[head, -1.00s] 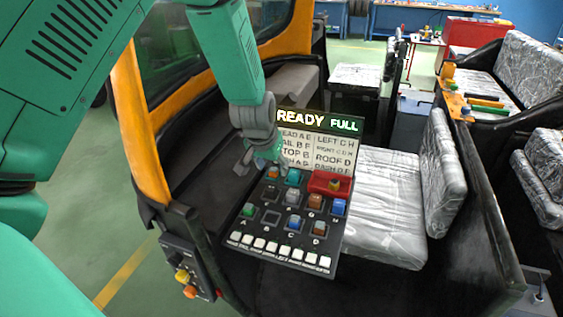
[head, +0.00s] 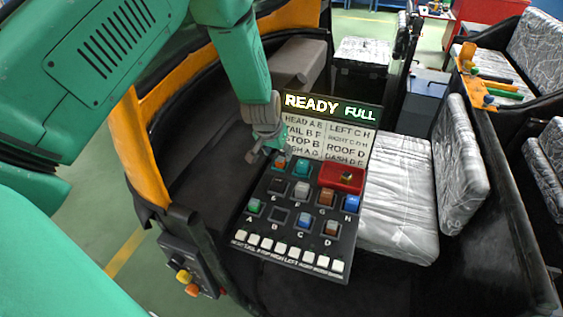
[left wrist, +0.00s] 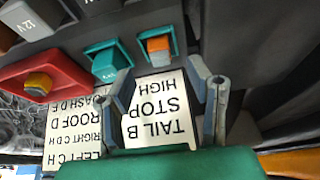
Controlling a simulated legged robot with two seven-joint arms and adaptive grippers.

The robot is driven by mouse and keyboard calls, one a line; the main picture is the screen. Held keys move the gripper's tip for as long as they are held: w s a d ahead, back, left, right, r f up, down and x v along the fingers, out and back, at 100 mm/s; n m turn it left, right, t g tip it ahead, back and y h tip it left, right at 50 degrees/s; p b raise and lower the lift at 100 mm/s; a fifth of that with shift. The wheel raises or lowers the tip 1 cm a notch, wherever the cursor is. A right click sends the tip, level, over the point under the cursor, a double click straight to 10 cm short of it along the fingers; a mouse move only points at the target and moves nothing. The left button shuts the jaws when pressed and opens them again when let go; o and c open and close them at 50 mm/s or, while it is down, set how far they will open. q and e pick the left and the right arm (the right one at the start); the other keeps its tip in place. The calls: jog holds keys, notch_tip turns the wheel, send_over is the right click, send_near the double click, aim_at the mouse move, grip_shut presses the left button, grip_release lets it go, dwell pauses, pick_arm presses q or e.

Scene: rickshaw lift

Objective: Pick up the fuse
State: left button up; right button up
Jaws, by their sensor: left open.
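An orange-topped fuse (head: 281,163) sits in a teal holder at the upper left of the black fuse panel (head: 270,262). The same orange fuse (left wrist: 159,47) shows in the left wrist view, beyond the fingertips. My left gripper (head: 266,146) hangs over the panel's upper left corner, close to this fuse. In the left wrist view my left gripper (left wrist: 168,88) is open, its two fingers apart with nothing between them. Other fuses sit lower: green (head: 254,207), grey (head: 302,190), brown (head: 326,197) and blue (head: 351,204). My right gripper is out of view.
A sign (head: 330,107) reading READY FULL stands behind the panel, above a label board (head: 322,139). A red block (head: 342,177) with a yellowish knob is at the upper right. A silver seat (head: 395,205) lies to the right. White keys (head: 290,252) line the front edge.

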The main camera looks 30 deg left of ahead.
aim_at(279, 159)
pick_arm(q)
jog(key=x, duration=0.4)
jog(key=shift+a+p, duration=0.35)
jog(key=shift+w+d+f, duration=0.25)
jog(key=shift+d+f, duration=0.05)
jog(key=shift+f, duration=0.05)
jog(key=shift+d+r, duration=0.15)
jog(key=shift+d, duration=0.15)
jog(key=shift+s, duration=0.1)
jog(key=c, duration=0.8)
jog(key=shift+a, duration=0.45)
jog(key=shift+c, duration=0.2)
